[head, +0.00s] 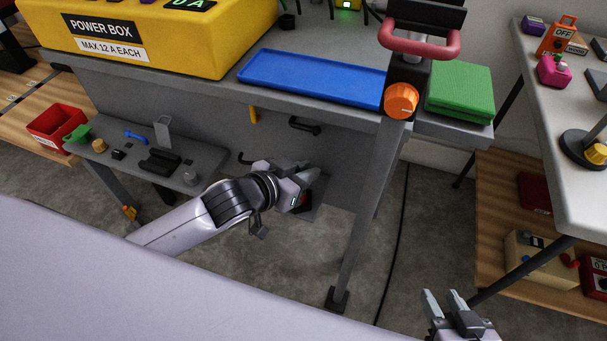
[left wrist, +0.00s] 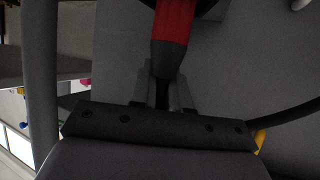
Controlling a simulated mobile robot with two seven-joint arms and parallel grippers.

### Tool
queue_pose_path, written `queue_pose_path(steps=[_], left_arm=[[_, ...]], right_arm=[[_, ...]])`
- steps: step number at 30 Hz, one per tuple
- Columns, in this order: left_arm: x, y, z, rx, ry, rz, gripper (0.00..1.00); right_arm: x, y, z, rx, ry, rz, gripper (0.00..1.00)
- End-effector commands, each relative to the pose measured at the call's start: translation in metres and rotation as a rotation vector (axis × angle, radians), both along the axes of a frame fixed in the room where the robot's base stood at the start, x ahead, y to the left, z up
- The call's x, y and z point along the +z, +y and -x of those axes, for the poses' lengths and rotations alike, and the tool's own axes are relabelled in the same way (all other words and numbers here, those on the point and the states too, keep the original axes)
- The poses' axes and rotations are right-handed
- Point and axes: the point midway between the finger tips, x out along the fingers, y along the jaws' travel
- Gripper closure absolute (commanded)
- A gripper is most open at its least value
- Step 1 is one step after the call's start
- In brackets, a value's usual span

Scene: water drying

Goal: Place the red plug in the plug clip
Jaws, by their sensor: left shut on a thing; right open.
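My left gripper (head: 300,184) is shut on the red plug and holds it under the workbench, in front of its grey back panel. Only a small dark red part of the plug (head: 307,201) shows in the head view. In the left wrist view the red plug (left wrist: 173,22) with its dark lower end sits between the fingers (left wrist: 163,92). A black hook-like fitting (head: 304,127) hangs under the bench edge; I cannot tell whether it is the plug clip. My right gripper (head: 445,298) is open and empty at the lower right.
The grey workbench (head: 225,88) carries a yellow power box (head: 165,40), a blue tray (head: 312,78) and a green cloth stack (head: 460,90). A bench leg (head: 362,220) stands right of my left gripper. A low shelf (head: 205,160) with small parts lies left. A black cable (head: 396,230) runs down right.

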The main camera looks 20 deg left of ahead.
Motion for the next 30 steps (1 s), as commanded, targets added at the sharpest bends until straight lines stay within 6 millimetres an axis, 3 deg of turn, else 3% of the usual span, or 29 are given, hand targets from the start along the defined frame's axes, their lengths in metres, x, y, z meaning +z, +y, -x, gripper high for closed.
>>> queue_pose_path(steps=[11,12,13,14,24,30], left_arm=[[-0.003,0.000,0.000,0.000,0.000,0.001,1.00],[-0.002,0.000,0.000,0.000,0.000,0.000,0.71],[-0.002,0.000,0.000,0.000,0.000,0.000,0.61],[-0.002,0.000,0.000,0.000,0.000,0.000,0.59],[0.002,0.000,0.000,0.000,-0.001,0.000,0.59],[0.012,0.009,0.020,0.000,0.003,0.000,0.59]], right_arm=[[-0.008,-0.002,0.007,0.001,0.025,0.008,0.60],[-0.008,-0.002,0.007,0.002,0.025,0.010,0.60],[-0.008,-0.002,0.007,0.002,0.025,0.011,0.60],[-0.008,-0.003,0.007,0.003,0.025,0.013,0.60],[-0.007,-0.005,0.007,0.006,0.021,0.020,0.60],[-0.002,-0.007,0.007,-0.001,0.023,0.016,0.60]])
